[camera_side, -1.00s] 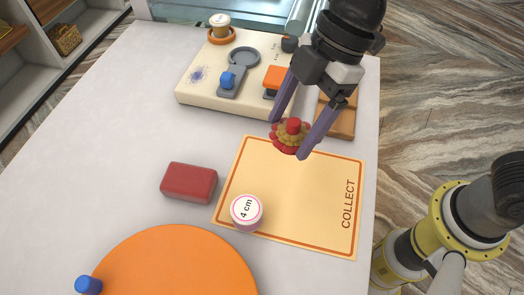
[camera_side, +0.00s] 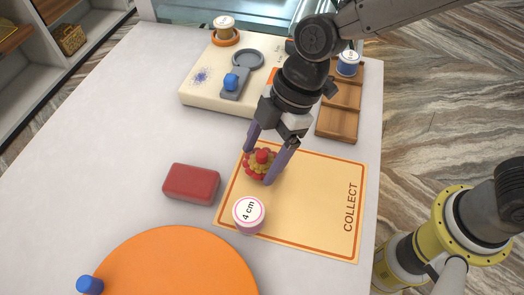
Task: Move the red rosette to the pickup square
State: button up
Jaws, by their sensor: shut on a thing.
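The red rosette (camera_side: 262,163), red and gold with a red knob on top, is between the purple fingers of my gripper (camera_side: 264,165). My gripper is shut on it, over the upper left part of the pickup square. Whether the rosette touches the surface is hard to tell. The pickup square (camera_side: 310,200) is a pale orange mat with a darker border and the word COLLECT along its right side. A round pink-and-white piece marked 4 cm (camera_side: 249,214) stands at its lower left.
A red block (camera_side: 191,183) lies just left of the square. An orange disc (camera_side: 180,270) with a blue knob (camera_side: 89,285) is at the front. A cream board (camera_side: 200,98) and a wooden tray (camera_side: 337,124) stand behind. The square's right part is clear.

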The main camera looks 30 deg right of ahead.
jog(key=shift+f, duration=0.1)
jog(key=o, duration=1.2)
jog(key=shift+v, duration=6.15)
